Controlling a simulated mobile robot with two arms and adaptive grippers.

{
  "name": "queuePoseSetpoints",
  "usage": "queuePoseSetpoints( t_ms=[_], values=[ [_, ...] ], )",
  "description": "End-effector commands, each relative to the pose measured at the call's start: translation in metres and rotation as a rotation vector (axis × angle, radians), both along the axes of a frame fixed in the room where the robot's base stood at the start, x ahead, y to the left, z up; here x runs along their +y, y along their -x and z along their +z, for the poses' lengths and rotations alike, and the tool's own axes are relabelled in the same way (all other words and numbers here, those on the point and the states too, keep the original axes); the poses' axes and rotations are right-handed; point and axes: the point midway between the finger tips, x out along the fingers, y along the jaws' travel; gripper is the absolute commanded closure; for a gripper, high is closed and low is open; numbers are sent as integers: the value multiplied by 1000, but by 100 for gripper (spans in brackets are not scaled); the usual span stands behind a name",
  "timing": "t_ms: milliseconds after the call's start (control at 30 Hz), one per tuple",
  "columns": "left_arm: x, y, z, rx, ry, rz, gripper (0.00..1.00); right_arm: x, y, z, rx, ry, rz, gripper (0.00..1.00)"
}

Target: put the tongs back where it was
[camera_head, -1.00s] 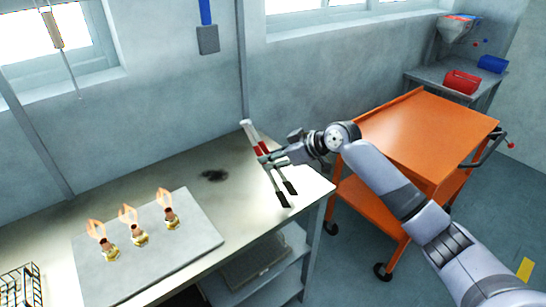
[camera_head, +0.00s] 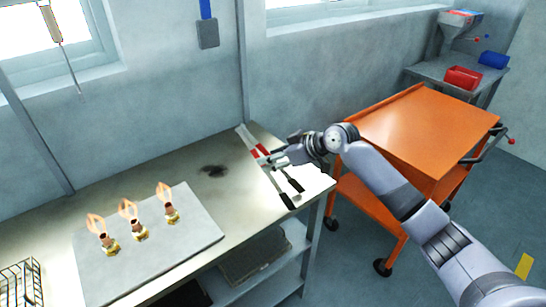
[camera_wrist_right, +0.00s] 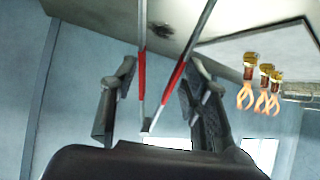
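The tongs (camera_head: 255,148) have silver arms with red sections and black ends. In the head view they lie at the right end of the workbench (camera_head: 150,172), near its back corner, and appear to rest on it. My right gripper (camera_head: 267,161) is at their middle. In the wrist view the tongs (camera_wrist_right: 142,75) run between the two fingers of my right gripper (camera_wrist_right: 162,70). The fingers are spread, with a small gap seen on each side of the red sections. My left gripper is not in view.
A grey plate (camera_head: 165,247) with three brass burners with flames (camera_head: 139,233) lies on the bench. A dark scorch mark (camera_head: 213,170) is between it and the tongs. A wire basket (camera_head: 20,283) is at the far left. An orange cart (camera_head: 420,125) stands right of the bench.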

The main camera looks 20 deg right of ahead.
Motion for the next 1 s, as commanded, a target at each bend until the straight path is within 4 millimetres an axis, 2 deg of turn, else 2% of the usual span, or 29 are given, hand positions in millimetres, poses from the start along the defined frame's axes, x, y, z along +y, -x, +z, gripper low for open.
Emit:
queuePoseSetpoints(
  t_ms=[100, 400, 567, 667, 1000],
  values=[
    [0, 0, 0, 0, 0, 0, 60, 0, 0, 1, -1, -1, 0, 48],
    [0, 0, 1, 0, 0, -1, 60, 0, 0, 2, -2, -1, -1, 48],
    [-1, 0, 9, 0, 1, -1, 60, 0, -1, 19, -4, -1, -1, 48],
    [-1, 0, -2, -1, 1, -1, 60, -13, 12, 23, -4, 3, -2, 48],
    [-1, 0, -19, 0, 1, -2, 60, -50, 57, 66, -3, 3, -1, 48]
  ],
)
